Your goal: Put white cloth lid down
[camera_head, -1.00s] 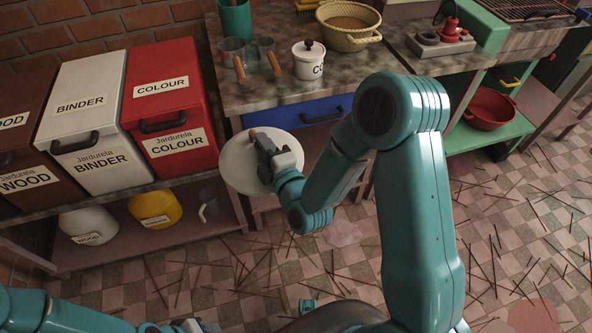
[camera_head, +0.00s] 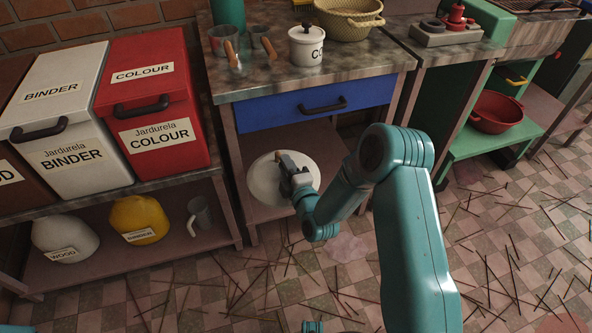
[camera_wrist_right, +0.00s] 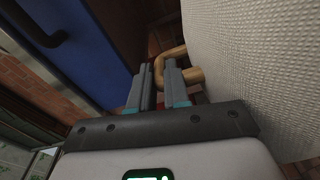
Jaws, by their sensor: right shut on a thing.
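The white cloth lid (camera_head: 262,183) is a round white disc, held in the air in front of the open space below the blue drawer. My right gripper (camera_head: 284,163) is shut on its handle, at the lid's upper right part in the head view. In the right wrist view the lid's woven white face (camera_wrist_right: 255,65) fills the right side. Its wooden handle (camera_wrist_right: 192,76) sits between the fingertips of my right gripper (camera_wrist_right: 161,75). The gripper covers part of the lid in the head view. My left gripper is out of view.
The blue drawer (camera_head: 285,110) and its counter stand behind the lid. The white binder bin (camera_head: 70,155) and red colour bin (camera_head: 155,105) are to the left, above a shelf with jugs. The checkered floor (camera_head: 230,285) has scattered sticks.

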